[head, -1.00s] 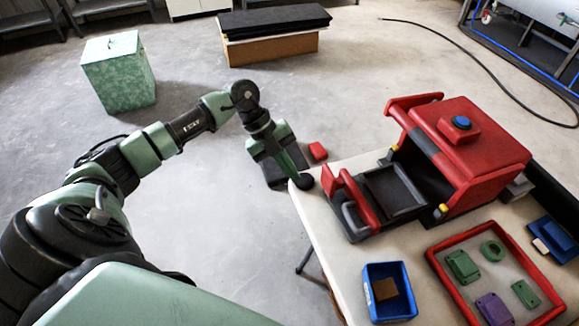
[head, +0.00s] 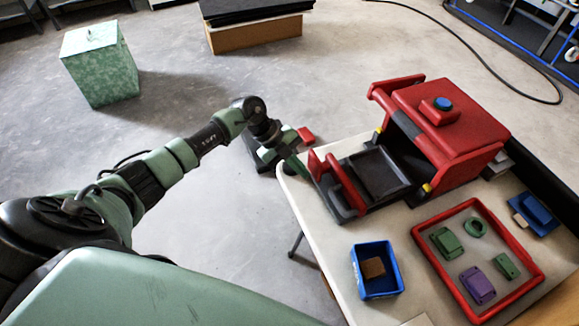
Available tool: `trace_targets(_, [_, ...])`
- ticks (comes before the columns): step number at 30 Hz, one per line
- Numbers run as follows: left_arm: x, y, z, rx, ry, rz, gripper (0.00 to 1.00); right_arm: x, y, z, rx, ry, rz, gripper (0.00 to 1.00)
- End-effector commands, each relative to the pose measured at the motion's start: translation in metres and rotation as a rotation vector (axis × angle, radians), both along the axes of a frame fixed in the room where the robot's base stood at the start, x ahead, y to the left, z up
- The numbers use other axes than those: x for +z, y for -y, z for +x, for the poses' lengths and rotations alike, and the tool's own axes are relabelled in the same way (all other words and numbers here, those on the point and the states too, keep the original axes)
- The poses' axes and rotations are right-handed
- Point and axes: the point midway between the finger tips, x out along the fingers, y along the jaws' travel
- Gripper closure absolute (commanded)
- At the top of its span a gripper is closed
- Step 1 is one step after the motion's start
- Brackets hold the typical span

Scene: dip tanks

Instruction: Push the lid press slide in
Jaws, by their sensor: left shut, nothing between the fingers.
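The lid press (head: 450,120) is a red housing with a blue button on top, standing on the table. Its slide (head: 375,170), a dark tray with a red upright front plate (head: 346,186), sticks out of the housing toward the left. My left gripper (head: 302,175) is shut and empty, at the outer left side of the front plate. Its fingertips are very close to the plate; I cannot tell whether they touch. My right gripper is not in view.
The table (head: 315,228) carries a blue bin (head: 376,291) with a brown block, and a red-rimmed tray (head: 420,243) with several green and purple parts. A blue object (head: 538,212) lies at the right. A pale green box (head: 100,65) stands on the floor.

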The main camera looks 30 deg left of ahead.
Motion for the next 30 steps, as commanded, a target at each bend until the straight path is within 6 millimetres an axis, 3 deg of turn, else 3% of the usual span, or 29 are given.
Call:
trace_targets(9, [0.0, 0.003, 0.004, -0.001, 0.0, 0.002, 1.0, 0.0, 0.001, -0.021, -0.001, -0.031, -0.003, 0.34])
trace_targets(17, [-0.001, 0.008, 0.01, -0.002, 0.001, 0.0, 1.0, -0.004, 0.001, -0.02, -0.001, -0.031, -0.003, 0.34])
trace_targets(23, [-0.003, 0.03, 0.039, -0.002, 0.004, -0.001, 1.0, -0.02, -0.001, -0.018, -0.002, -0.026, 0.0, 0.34])
trace_targets(30, [-0.004, 0.066, 0.085, -0.001, 0.005, 0.001, 1.0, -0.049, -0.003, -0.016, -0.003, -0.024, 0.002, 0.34])
